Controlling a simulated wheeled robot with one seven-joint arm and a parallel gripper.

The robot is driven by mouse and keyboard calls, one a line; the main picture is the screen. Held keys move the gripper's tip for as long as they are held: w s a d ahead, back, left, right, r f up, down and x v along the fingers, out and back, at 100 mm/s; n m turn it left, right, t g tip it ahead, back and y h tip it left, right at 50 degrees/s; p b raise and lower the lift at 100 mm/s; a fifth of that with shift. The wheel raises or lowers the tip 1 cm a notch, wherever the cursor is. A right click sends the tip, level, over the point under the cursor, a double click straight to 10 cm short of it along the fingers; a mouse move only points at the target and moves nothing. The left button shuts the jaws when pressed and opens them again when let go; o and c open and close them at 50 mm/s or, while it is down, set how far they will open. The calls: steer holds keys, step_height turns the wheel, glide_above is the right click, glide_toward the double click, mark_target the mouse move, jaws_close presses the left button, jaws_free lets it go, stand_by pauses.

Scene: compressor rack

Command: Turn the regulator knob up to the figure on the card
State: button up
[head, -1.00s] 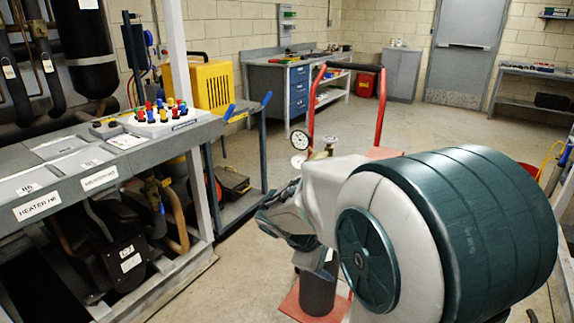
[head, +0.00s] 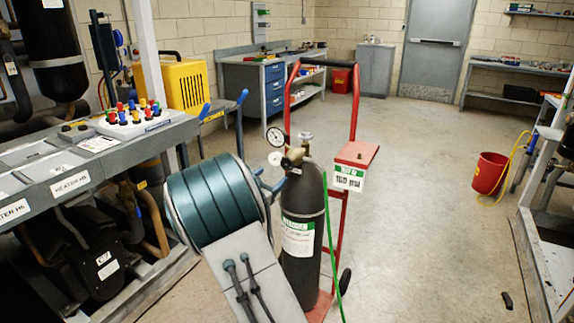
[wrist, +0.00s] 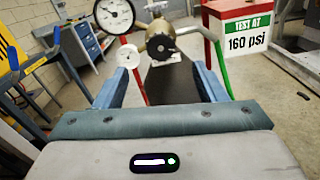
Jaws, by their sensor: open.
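The dark regulator knob (wrist: 162,46) faces me on the brass regulator (head: 293,161), atop a dark gas cylinder (head: 302,205). In the wrist view it lies beyond and between the fingers, not touched. A large dial gauge (wrist: 115,15) and a smaller one (wrist: 128,55) sit left of it; their readings are too small to tell. The card (wrist: 248,35) reads "TEST AT 160 psi" and hangs on a red box to the right. My gripper (wrist: 158,86) is open and empty, its two blue fingers pointing at the regulator. In the head view my arm partly hides the gripper.
The cylinder stands on a red hand trolley (head: 354,95). A green hose (head: 328,220) runs down its right side. A grey bench (head: 110,150) with colored knobs is at left. A red bucket (head: 489,173) stands at right on open floor.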

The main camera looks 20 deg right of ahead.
mark_target(286, 164)
steer(key=x, duration=1)
steer(key=shift+w+d+b, duration=0.25)
steer(key=shift+d+b, duration=0.05)
steer(key=c, duration=1)
